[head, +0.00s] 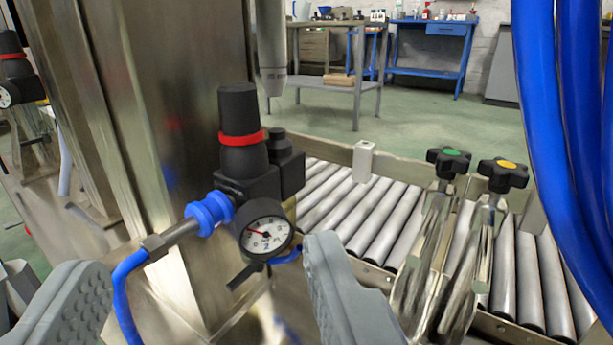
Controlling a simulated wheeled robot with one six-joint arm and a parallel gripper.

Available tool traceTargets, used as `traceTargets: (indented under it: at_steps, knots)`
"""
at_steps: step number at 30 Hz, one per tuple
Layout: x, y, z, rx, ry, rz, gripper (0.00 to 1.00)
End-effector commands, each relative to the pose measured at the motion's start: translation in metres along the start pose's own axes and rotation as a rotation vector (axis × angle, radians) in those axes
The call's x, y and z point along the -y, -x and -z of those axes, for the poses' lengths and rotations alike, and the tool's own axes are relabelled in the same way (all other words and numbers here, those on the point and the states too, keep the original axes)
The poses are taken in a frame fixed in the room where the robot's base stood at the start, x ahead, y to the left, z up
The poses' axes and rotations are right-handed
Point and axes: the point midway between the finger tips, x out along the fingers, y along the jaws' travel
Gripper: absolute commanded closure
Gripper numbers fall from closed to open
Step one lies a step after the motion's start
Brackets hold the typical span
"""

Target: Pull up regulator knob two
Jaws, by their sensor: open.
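A regulator (262,178) with a black knob (240,120) on top is mounted on a metal post near the picture's middle. A red ring (242,137) runs around the lower part of the knob. Below it is a round gauge (266,231) with a blue 2 on its face. My gripper (208,262) is open, its two grey fingers wide apart at the bottom. The fingers are lower in the picture than the knob, and nothing is between their pads that touches both. A second regulator (16,72) with a similar black knob is partly cut off at the left edge.
A blue hose fitting (209,213) and hose (124,295) leave the regulator's left side. The metal post (165,130) stands close behind. At right are a roller conveyor (350,215), green-capped (449,160) and yellow-capped (503,172) handles, and thick blue hoses (575,110).

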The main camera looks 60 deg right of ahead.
Motion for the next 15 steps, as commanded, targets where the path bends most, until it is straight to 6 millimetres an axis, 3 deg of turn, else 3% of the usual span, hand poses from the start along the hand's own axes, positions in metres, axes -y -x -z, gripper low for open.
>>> traceTargets:
  at_steps: [8, 15]
  knots:
    - [-0.008, -0.010, -0.009, -0.003, 0.005, -0.014, 0.43]
    - [-0.008, -0.048, -0.009, -0.002, 0.004, -0.013, 0.43]
